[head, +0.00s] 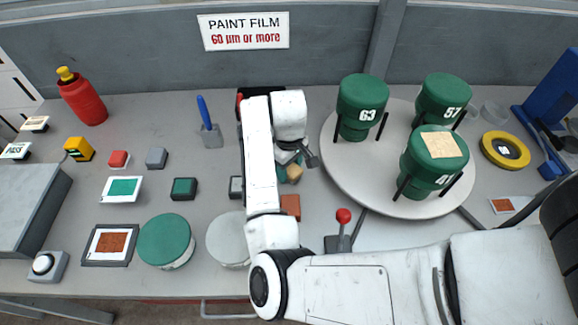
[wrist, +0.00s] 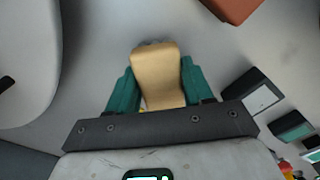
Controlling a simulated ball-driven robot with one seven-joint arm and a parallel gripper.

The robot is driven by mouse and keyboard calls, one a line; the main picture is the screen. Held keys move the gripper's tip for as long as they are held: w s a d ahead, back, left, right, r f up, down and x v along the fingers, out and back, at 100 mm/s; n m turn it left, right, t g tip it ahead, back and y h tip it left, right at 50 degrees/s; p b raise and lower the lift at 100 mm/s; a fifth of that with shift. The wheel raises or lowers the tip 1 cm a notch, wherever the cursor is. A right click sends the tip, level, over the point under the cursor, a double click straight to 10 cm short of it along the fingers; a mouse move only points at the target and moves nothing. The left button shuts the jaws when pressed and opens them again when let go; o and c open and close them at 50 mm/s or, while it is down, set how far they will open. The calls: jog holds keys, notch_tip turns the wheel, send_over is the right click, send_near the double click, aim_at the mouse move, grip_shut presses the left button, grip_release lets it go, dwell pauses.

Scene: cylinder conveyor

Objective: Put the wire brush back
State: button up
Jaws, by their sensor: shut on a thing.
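My gripper (wrist: 152,85) is shut on a tan block-shaped thing (wrist: 157,75) between its teal fingers; grey, bristle-like material shows at the far end, so I take it for the wire brush. In the head view the tan piece (head: 294,173) shows small beside my gripper (head: 288,162), which is over the middle of the table, left of the turntable. My arm hides part of the gripper and the table under it. In the wrist view the grey tabletop lies beyond the brush. The exact gap between brush and tabletop cannot be told.
The round turntable (head: 345,187) bears green cylinders, one with a tan patch (head: 438,145). A dark container (head: 262,92) stands behind my arm, partly hidden. A blue-handled tool (head: 204,112) stands in a grey holder (head: 211,137). A red-brown block (head: 290,206) and a red-knobbed lever (head: 343,217) are nearby.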

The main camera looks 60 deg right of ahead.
jog(key=shift+f, duration=0.2)
jog(key=shift+f, duration=0.15)
jog(key=o, duration=1.1)
notch_tip(320, 180, up, 12)
jog(key=shift+r+p, duration=0.2)
jog(key=shift+p, duration=0.25)
